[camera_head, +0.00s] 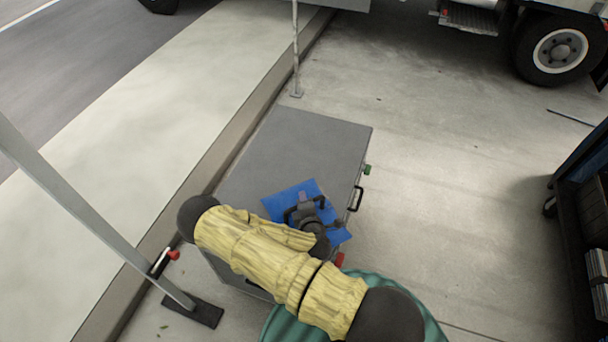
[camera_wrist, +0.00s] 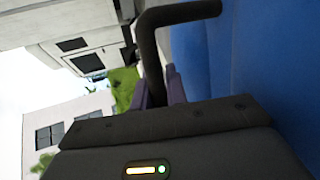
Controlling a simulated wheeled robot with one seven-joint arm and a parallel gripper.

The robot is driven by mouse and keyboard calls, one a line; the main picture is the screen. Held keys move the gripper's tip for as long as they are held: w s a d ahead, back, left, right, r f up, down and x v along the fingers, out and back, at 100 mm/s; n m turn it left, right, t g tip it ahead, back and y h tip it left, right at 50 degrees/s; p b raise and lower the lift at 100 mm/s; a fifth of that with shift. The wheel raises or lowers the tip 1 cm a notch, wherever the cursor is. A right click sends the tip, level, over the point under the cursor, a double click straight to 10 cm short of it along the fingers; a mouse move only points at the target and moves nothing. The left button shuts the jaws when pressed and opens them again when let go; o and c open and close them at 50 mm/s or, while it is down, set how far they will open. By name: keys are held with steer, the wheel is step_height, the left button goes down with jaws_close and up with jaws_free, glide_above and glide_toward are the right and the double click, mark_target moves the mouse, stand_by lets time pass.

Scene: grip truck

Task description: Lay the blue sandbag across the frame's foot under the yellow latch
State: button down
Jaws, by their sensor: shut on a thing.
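The blue sandbag (camera_head: 283,204) is over the grey case in the head view, partly hidden by my gripper (camera_head: 304,203) and arm. I cannot tell whether it rests on the lid or hangs just above it. In the wrist view the sandbag (camera_wrist: 240,60) fills the right side. My gripper (camera_wrist: 158,88) is shut on its black handle (camera_wrist: 147,45). The frame has a slanted grey post (camera_head: 75,200) with a flat dark foot (camera_head: 199,312) at the lower left. A latch with a red knob (camera_head: 172,255) is on this post. No yellow latch shows clearly.
The grey case (camera_head: 305,140) stands beside the kerb (camera_head: 235,130), with a green knob (camera_head: 367,169) and a red one (camera_head: 340,259). A thin far post (camera_head: 296,60) stands behind it. A dark cart (camera_head: 580,200) is at right, a truck wheel (camera_head: 560,50) beyond. Pavement between is clear.

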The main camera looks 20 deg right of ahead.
steer(key=shift+s+a+f+n+y+p, duration=0.1)
steer(key=shift+s+f+n+y+p, duration=0.2)
steer(key=shift+s, duration=0.35)
steer(key=shift+s+a+f+n+y+p, duration=0.1)
steer(key=shift+s+f+n+y, duration=0.15)
steer(key=shift+s+f, duration=0.3)
steer(key=shift+s+r, duration=0.1)
steer(key=shift+d, duration=0.1)
